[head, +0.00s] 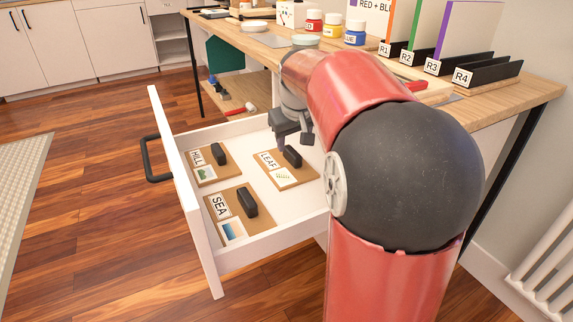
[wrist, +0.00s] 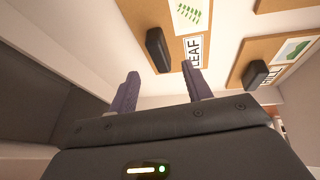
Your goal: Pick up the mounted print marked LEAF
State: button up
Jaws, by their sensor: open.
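The mounted print marked LEAF (head: 285,169) lies in the open white drawer. It is a brown board with a white label, a small leaf picture and a black block handle. In the wrist view the LEAF print (wrist: 222,12) is at the top, and its black handle (wrist: 158,50) shows just beyond the fingers. My gripper (head: 292,138) is above the drawer near the far end of the LEAF board. In the wrist view my gripper (wrist: 158,82) has its two fingers apart, with nothing between them. The fingers look close to the handle but not around it.
The HILL print (head: 207,162) and SEA print (head: 238,213) lie in the same drawer (head: 262,240), each with a black handle. The drawer's front panel stands at the left. The wooden desk (head: 540,88) with paint jars and slotted racks is behind and right.

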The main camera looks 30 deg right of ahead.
aim_at(292, 151)
jog(key=x, duration=0.4)
jog(key=shift+w+f, duration=0.1)
jog(key=shift+f, duration=0.25)
jog(key=shift+c, duration=0.2)
jog(key=c, duration=1)
jog(key=shift+r, duration=0.1)
grip_shut()
jog(key=shift+r, duration=0.1)
